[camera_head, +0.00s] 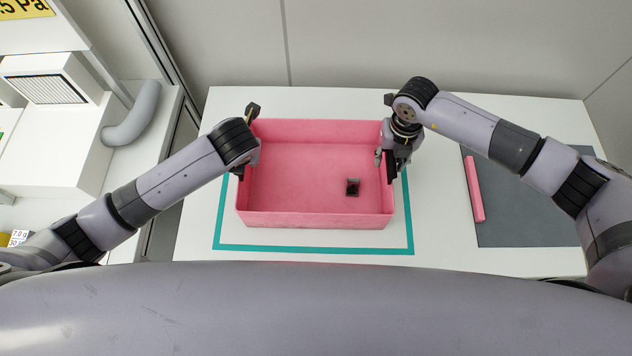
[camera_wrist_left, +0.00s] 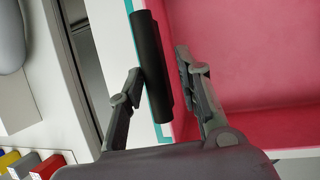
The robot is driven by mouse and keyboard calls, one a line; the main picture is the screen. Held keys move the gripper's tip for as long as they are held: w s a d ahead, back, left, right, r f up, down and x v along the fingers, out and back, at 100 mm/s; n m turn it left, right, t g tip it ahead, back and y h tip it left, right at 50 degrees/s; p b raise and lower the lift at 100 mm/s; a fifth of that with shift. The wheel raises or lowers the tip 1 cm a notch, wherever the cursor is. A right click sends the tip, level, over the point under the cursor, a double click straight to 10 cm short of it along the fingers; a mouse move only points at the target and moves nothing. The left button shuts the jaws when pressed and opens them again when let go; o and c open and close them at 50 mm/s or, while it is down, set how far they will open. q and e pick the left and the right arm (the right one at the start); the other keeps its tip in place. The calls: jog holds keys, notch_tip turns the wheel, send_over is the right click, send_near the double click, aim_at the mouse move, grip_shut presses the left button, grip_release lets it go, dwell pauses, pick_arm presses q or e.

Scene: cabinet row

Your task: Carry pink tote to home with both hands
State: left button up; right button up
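The pink tote (camera_head: 315,219) stands upright on the white table, inside a teal outline (camera_head: 310,249). A small dark cube (camera_head: 352,187) lies in it. My left gripper (camera_head: 245,160) is at the tote's left wall. In the left wrist view its fingers (camera_wrist_left: 160,85) are apart, on either side of a black handle bar (camera_wrist_left: 152,60); the right finger stands over the tote's inside, with a gap to the bar. My right gripper (camera_head: 391,160) is at the right wall, fingers apart around a dark handle there, one inside the rim. Its fingertips are partly hidden.
A dark grey mat (camera_head: 510,205) lies on the right of the table (camera_head: 195,225) with a pink bar (camera_head: 474,189) at its left edge. White equipment with a grey pipe (camera_head: 135,115) stands at the left. A wall (camera_head: 370,50) closes the back.

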jog(key=shift+r, duration=0.25)
notch_tip(320, 180, up, 12)
jog(key=shift+f, duration=0.25)
pick_arm(q)
jog(key=v, duration=0.7)
jog(key=shift+s, duration=0.15)
